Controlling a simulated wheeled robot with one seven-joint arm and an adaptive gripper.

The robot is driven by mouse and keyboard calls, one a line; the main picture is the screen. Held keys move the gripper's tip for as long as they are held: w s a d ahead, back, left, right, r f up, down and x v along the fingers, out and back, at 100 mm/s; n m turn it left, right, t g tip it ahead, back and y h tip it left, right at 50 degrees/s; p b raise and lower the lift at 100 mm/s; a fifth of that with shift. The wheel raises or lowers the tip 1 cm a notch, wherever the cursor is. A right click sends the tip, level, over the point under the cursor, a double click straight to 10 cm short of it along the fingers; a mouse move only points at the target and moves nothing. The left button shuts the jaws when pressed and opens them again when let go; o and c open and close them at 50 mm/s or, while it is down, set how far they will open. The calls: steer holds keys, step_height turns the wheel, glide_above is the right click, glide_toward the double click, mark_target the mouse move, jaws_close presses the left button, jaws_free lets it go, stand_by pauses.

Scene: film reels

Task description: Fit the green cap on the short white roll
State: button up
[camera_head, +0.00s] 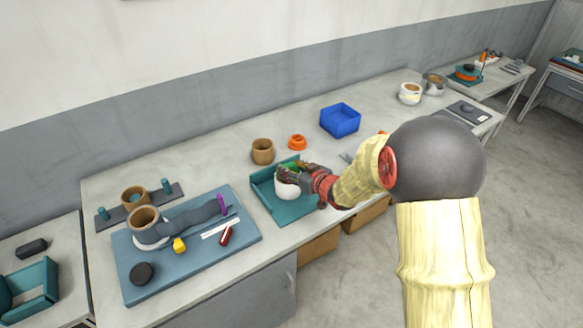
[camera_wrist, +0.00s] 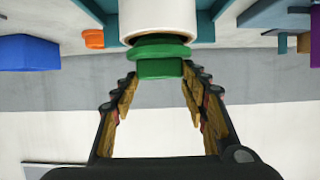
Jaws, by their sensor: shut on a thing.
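The short white roll (camera_head: 287,190) stands in a teal tray (camera_head: 301,208) near the middle of the table. It also shows at the top of the wrist view (camera_wrist: 160,14). The green cap (camera_wrist: 160,50) is at the end of the roll that faces my gripper, in line with it. I cannot tell whether it is fully seated. My gripper (camera_wrist: 160,73) is shut on the cap's narrower outer part, one finger on each side.
A brown roll (camera_head: 263,151), an orange ring-like piece (camera_head: 297,142) and a blue bin (camera_head: 340,120) stand behind the tray. A blue mat (camera_head: 190,265) with several small items lies to the left.

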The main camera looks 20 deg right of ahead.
steer(key=shift+f+b, duration=0.4)
steer(key=shift+f, duration=0.15)
stand_by(0.4)
steer(key=o, duration=0.9)
steer(key=shift+p+v, duration=1.05)
steer(key=shift+v, duration=1.1)
steer(key=p, duration=0.3)
glide_toward(290, 168)
steer(key=shift+v, duration=1.05)
steer(key=shift+s+f, duration=0.1)
steer(key=shift+f, duration=0.1)
